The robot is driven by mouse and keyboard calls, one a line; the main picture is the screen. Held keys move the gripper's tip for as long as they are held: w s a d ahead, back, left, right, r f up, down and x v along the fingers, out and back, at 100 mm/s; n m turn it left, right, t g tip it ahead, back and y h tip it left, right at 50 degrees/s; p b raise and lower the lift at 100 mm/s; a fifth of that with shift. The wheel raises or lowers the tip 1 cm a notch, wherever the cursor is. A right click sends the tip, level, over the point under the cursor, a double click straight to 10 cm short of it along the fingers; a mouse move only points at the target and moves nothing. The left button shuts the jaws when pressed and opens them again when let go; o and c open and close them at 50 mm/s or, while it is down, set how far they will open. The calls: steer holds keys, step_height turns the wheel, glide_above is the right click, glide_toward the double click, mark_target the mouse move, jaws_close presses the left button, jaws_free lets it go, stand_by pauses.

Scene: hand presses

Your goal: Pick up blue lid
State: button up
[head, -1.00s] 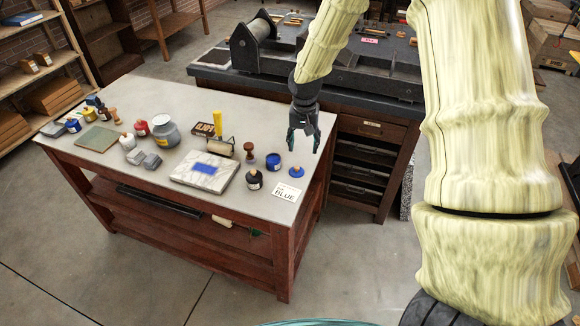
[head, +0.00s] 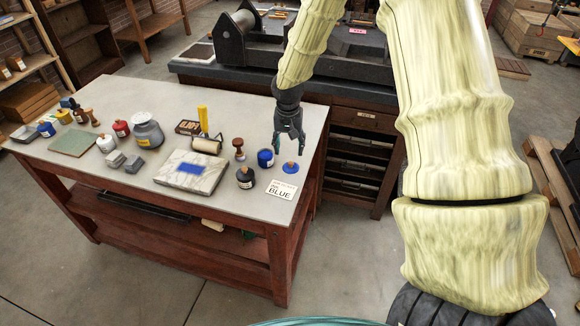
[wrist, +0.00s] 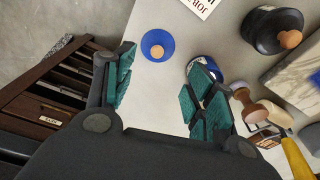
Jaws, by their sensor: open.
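The blue lid (head: 290,167) is a small round blue disc with a tan knob, lying on the table top near its right end. In the wrist view the blue lid (wrist: 158,45) lies beyond my fingertips, between their lines and nearer the left finger. My gripper (head: 289,147) is open and empty, above the table and just over the lid area in the head view. In the wrist view my gripper (wrist: 160,90) shows two green-padded fingers spread apart. A blue ink jar (head: 265,158) stands just left of the lid; the right finger partly hides it in the wrist view.
A dark press bench (head: 350,70) is behind the table.

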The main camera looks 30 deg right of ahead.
mark_target(291, 163)
steer(key=shift+w+d+f, duration=0.15)
steer(key=shift+f, duration=1.45)
steer(key=shift+d+f+p, duration=0.1)
steer(key=shift+f+p, duration=0.65)
steer(key=shift+f, duration=0.05)
steer(key=shift+d+f+p, duration=0.2)
steer(key=shift+f+p, duration=0.3)
steer(key=shift+f, duration=1.3)
steer(key=c, duration=1.2)
